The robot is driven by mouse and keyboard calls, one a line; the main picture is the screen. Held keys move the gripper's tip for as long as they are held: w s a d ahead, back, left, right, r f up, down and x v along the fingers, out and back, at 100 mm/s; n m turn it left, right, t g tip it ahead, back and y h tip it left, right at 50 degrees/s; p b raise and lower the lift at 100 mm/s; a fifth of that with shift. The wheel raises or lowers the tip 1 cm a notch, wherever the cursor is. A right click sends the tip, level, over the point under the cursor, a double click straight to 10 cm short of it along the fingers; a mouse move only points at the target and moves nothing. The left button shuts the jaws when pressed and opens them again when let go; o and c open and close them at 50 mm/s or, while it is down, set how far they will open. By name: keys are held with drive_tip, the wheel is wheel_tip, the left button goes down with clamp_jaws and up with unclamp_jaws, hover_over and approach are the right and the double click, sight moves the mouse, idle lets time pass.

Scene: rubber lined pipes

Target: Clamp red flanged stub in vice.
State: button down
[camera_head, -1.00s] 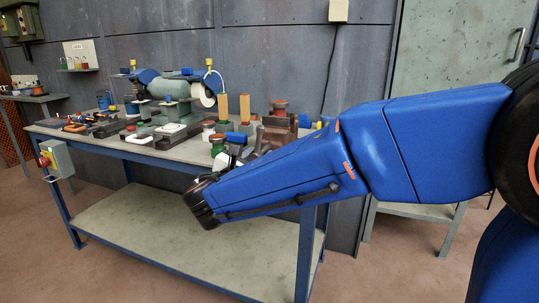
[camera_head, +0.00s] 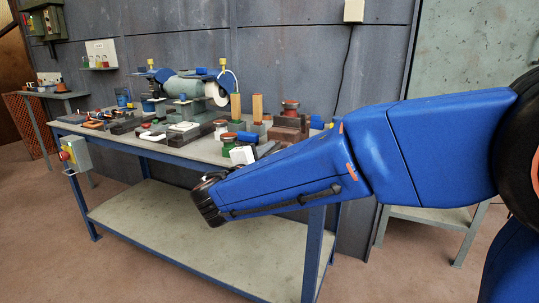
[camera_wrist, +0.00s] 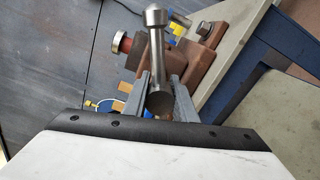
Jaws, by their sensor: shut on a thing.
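The red flanged stub (camera_head: 290,104) stands upright at the brown vice (camera_head: 291,128) on the right end of the bench. In the wrist view the stub (camera_wrist: 122,42) shows its red rim against the vice (camera_wrist: 197,62); whether the jaws grip it tightly I cannot tell. A steel bar with a round knob, the vice handle (camera_wrist: 156,50), runs between the two grey fingers of my gripper (camera_wrist: 158,82). The fingers are shut on this bar, and its dark near end faces the wrist camera. In the head view my arm hides the fingers; the white gripper body (camera_head: 242,154) shows beside the bench.
The bench top (camera_head: 190,148) holds a bench grinder (camera_head: 185,86), two wooden-handled tools and a green-and-red part (camera_head: 229,140) close to my gripper. A control box (camera_head: 75,154) hangs on the bench's left end. The lower shelf (camera_head: 190,232) is bare.

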drive_tip(key=m, duration=1.1)
drive_tip(key=shift+f, duration=0.15)
idle(0.3)
drive_tip(key=c, duration=1.5)
unclamp_jaws()
drive_tip(key=shift+o, duration=0.2)
drive_tip(key=shift+s, duration=0.1)
drive_tip(key=v, duration=1.7)
drive_tip(key=shift+s+a, duration=0.1)
